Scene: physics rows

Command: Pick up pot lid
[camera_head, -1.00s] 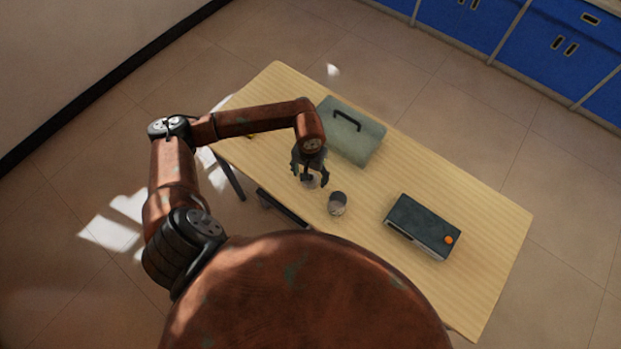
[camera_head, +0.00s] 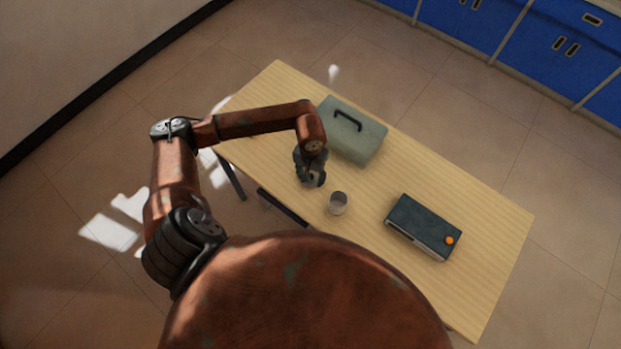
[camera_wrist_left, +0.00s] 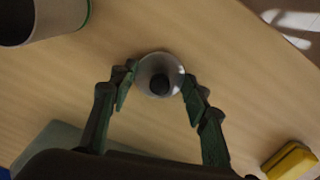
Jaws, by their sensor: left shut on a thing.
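The pot lid (camera_wrist_left: 148,68) is a small round pale disc with a dark knob, seen from above in the left wrist view. My left gripper (camera_wrist_left: 160,80) is shut on it, with one green-dark finger at each side. In the head view my left gripper (camera_head: 311,181) is low over the table, left of the pot, and mostly hides the lid. The pot (camera_head: 338,204) is a small grey cylinder standing on the table; it also shows in the left wrist view (camera_wrist_left: 62,16), cut off at the top left. My right gripper is not in view.
The wooden table (camera_head: 470,275) carries a grey-green case (camera_head: 365,145) with a dark handle behind the gripper. A dark box (camera_head: 425,225) with an orange button lies to the right. A yellow object (camera_wrist_left: 290,161) shows in the left wrist view. The table's right end is clear.

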